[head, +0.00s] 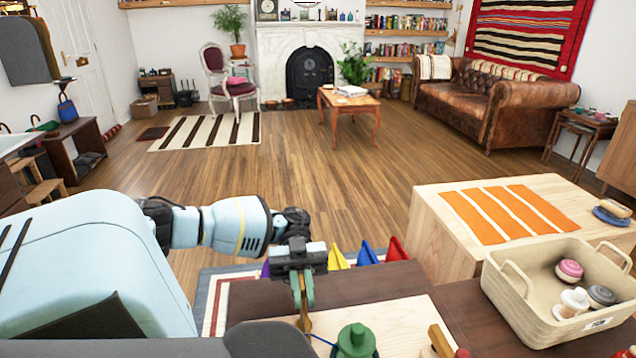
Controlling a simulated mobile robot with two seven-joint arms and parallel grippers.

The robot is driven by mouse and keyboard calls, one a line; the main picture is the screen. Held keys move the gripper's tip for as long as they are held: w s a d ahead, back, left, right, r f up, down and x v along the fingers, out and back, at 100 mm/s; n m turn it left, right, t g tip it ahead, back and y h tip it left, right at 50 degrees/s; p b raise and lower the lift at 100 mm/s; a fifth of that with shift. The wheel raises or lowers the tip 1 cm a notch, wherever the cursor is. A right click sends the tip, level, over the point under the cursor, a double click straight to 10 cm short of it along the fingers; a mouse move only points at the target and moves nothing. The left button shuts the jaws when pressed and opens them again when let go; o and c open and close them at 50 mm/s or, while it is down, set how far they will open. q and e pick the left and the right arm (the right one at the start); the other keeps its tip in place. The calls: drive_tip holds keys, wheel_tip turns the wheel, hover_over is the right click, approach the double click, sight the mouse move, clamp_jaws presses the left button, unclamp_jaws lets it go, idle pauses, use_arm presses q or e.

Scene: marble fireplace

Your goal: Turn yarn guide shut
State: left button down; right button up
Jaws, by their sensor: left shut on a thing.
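My left gripper (303,300) reaches in from the left and points down over a pale wooden board (405,312) at the bottom middle. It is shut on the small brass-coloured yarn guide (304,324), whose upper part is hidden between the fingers. I cannot tell the guide's exact angle. A blue strand (322,341) shows just right of the guide's foot. A green peg-shaped piece (356,341) stands to the right of the guide, apart from the gripper. My right gripper is not in view.
A cream basket (505,286) with several round pieces stands on the dark tabletop (465,312) at the right. A wooden block-like table (440,225) with an orange striped mat (512,212) lies behind. Several coloured cones (367,254) show beyond the board. Open wooden floor lies ahead.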

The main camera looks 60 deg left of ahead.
use_arm(q)
drive_tip(key=shift+f, duration=0.1)
idle(0.3)
drive_tip(key=c, duration=1.5)
unclamp_jaws()
drive_tip(key=shift+r, duration=0.3)
drive_tip(key=r, duration=0.3)
drive_tip(key=shift+s+d+r, duration=0.1)
drive_tip(key=shift+s+d, duration=0.1)
drive_tip(key=shift+s, duration=0.05)
drive_tip(key=shift+s+d+r+p, duration=0.2)
drive_tip(key=shift+s+d+p, duration=0.45)
drive_tip(key=shift+s+d, duration=1.2)
drive_tip(key=shift+s+d+r+p, duration=0.25)
drive_tip(key=shift+s+d+p, duration=0.35)
drive_tip(key=shift+s+d, duration=1.2)
drive_tip(key=shift+s+d+r+p, duration=0.2)
drive_tip(key=shift+s+d+p, duration=0.45)
drive_tip(key=shift+s+d, duration=1.15)
drive_tip(key=shift+w+d, duration=0.5)
drive_tip(key=shift+w, duration=0.05)
